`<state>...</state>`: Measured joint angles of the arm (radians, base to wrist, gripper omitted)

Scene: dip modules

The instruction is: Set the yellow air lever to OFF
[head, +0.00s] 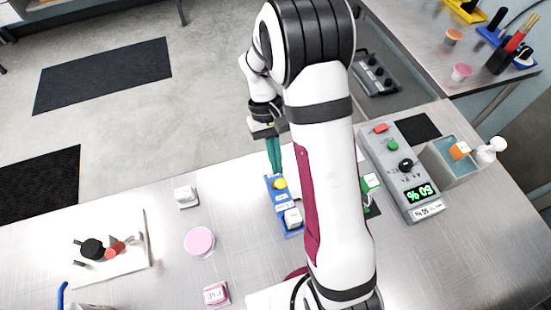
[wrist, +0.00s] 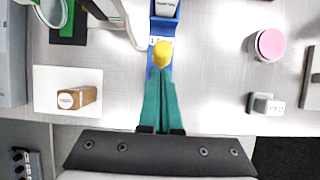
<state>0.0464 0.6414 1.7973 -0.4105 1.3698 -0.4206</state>
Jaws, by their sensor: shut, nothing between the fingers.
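The yellow air lever (head: 280,184) is a round yellow knob on a narrow blue base (head: 268,190) with white labels. In the wrist view the yellow knob (wrist: 162,54) lies straight ahead of my fingertips. My gripper (head: 274,171) has teal fingers, closed together with nothing between them. Its tips are right by the knob, and in the wrist view the gripper (wrist: 160,72) overlaps the knob's near edge. I cannot tell whether they touch. A white block (head: 292,217) sits at the other end of the blue base. The label wording is too small to read.
A grey control box (head: 400,165) with buttons, a black knob and a green display stands to the right. A pink round lid (head: 199,242), a small white block (head: 186,196) and a white board (head: 138,255) with small parts lie to the left. My arm hides part of the bench.

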